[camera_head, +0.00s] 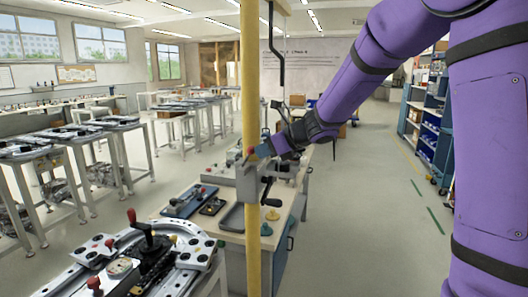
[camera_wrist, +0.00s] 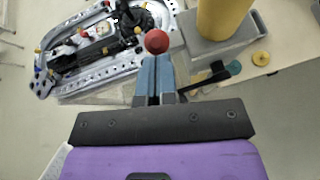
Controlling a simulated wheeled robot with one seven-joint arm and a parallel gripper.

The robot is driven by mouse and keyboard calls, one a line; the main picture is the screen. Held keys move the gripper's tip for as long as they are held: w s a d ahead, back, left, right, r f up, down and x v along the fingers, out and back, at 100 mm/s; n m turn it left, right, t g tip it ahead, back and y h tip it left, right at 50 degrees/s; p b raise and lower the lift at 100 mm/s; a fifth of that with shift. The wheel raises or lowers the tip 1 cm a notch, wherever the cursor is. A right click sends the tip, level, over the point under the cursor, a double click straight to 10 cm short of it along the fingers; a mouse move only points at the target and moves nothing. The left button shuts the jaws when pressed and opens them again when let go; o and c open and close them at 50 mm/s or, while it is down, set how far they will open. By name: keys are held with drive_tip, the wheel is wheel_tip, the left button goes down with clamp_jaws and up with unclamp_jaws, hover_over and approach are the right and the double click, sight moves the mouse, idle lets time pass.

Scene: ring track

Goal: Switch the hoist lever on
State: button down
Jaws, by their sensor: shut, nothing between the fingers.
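A yellow post (camera_head: 251,90) carries a grey box (camera_head: 247,185), which also shows in the wrist view (camera_wrist: 207,45). A red ball knob (camera_head: 249,150) is at the box's top and looks like the hoist lever's end; its stem is hidden. In the wrist view the red knob (camera_wrist: 157,41) sits just beyond my fingertips. My gripper (camera_head: 262,151) is shut and empty, its blue-grey fingers (camera_wrist: 154,62) together at the knob. I cannot tell whether they touch it. A black crank handle (camera_head: 267,190) sticks out of the box below, also in the wrist view (camera_wrist: 217,74).
A ring track (camera_head: 180,228) with a red-knobbed black joystick (camera_head: 132,216) stands at front left. A workbench (camera_head: 232,222) with trays and small parts is behind the post. A dark hook rod (camera_head: 281,70) hangs above. The floor at right (camera_head: 365,220) is clear.

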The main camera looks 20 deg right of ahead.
drive_tip(key=shift+w+a+r+g+h, duration=0.15)
drive_tip(key=shift+a+r+g+h, duration=0.1)
drive_tip(key=shift+r+g+h, duration=0.1)
idle(0.3)
drive_tip(key=w+a+r+g+h, duration=0.1)
drive_tip(key=w+a+r, duration=0.1)
drive_tip(key=w+a, duration=0.2)
drive_tip(key=shift+w+a+r, duration=0.15)
drive_tip(key=shift+w+a, duration=0.2)
drive_tip(key=shift+a, duration=0.85)
drive_tip(key=shift+h, duration=0.25)
idle(0.3)
